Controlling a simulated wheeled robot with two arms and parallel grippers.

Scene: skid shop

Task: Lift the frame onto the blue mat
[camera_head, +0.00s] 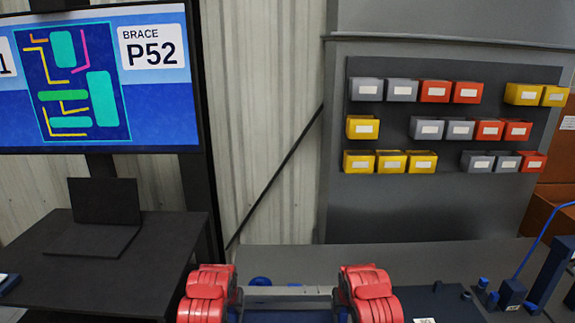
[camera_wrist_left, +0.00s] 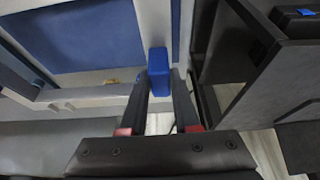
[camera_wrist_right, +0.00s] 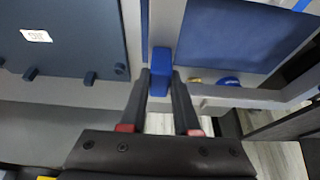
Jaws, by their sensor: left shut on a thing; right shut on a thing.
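The light grey frame (camera_head: 290,291) shows at the bottom of the head view, between my two red arms. My left gripper (camera_wrist_left: 158,80) is shut on a blue grip block (camera_wrist_left: 158,62) at the frame's side in the left wrist view. My right gripper (camera_wrist_right: 161,80) is shut on a matching blue grip block (camera_wrist_right: 161,62) in the right wrist view. A flat blue surface, seemingly the blue mat, shows inside the frame in the left wrist view (camera_wrist_left: 85,40) and the right wrist view (camera_wrist_right: 270,45). Whether the frame touches it is unclear. The arms hide both grips in the head view.
A navy board (camera_wrist_right: 65,45) with a white label lies beside the frame. A small blue dome (camera_head: 260,281) sits behind the frame. A dark desk (camera_head: 90,260) with a laptop stands left. Yellow, grey and red bins (camera_head: 435,91) hang on the back panel.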

